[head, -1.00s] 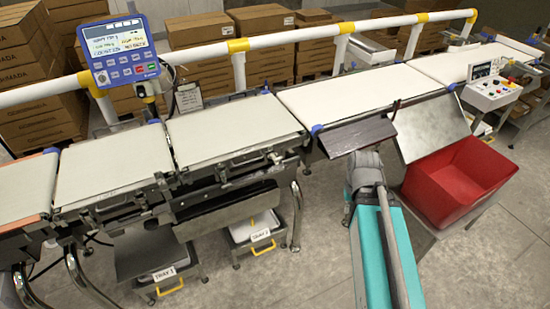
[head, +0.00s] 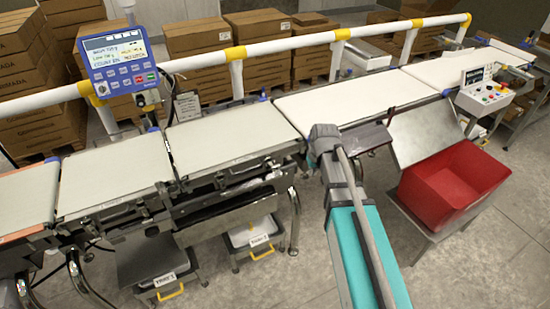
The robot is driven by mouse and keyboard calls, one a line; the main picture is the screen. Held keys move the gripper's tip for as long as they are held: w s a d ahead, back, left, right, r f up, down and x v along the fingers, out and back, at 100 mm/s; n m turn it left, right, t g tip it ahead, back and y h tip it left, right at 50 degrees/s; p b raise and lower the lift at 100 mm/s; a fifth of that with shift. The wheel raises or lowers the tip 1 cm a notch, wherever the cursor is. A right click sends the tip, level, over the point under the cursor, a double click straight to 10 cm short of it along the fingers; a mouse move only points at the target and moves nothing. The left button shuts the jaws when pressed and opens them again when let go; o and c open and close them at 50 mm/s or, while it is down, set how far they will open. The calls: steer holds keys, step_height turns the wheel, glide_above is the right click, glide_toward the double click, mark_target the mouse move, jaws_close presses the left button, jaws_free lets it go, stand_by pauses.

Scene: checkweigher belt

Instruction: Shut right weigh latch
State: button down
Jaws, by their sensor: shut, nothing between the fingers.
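The right weigh belt (head: 232,136) is a pale belt section in the middle of the line, with metal fittings along its front edge. A small latch-like fitting (head: 272,162) shows near its front right corner; it is too small to tell whether it is open or shut. The left weigh belt (head: 115,176) has similar fittings (head: 122,210) along its front. My teal and grey arm reaches up from the bottom, its grey wrist just right of the right weigh belt's corner. My gripper is hidden beyond the wrist.
A blue display unit (head: 124,62) stands behind the left weigh belt. Trays with yellow handles (head: 262,253) sit below the belts.

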steer(key=w+a+r+n+t+y+p, duration=0.1)
steer(key=w+a+r+n+p, duration=0.2)
steer(key=w+a, duration=0.7)
steer(key=a+r, duration=0.1)
steer(key=a, duration=0.1)
steer(key=shift+w+a+r+t, duration=0.25)
steer(key=shift+w+a+t, duration=0.15)
steer(key=shift+f, duration=0.1)
steer(key=b, duration=1)
glide_above(272, 165)
steer(key=s, duration=0.2)
steer(key=f, duration=0.9)
steer(key=shift+w+d+f, duration=0.25)
steer(key=shift+d+f, duration=0.1)
steer(key=shift+s+d+f+b, duration=0.15)
steer(key=shift+s+f+b, duration=0.1)
steer(key=shift+f+b, duration=0.25)
steer(key=shift+s+d+f+b, duration=0.15)
steer(key=shift+s+f+b, duration=0.05)
steer(key=shift+f+b, duration=0.35)
steer(key=shift+s+d+f+b, duration=0.15)
steer(key=shift+s+f+b, duration=0.1)
steer(key=shift+f+b, duration=0.25)
steer(key=shift+s+a+f, duration=0.15)
steer(key=shift+a, duration=0.1)
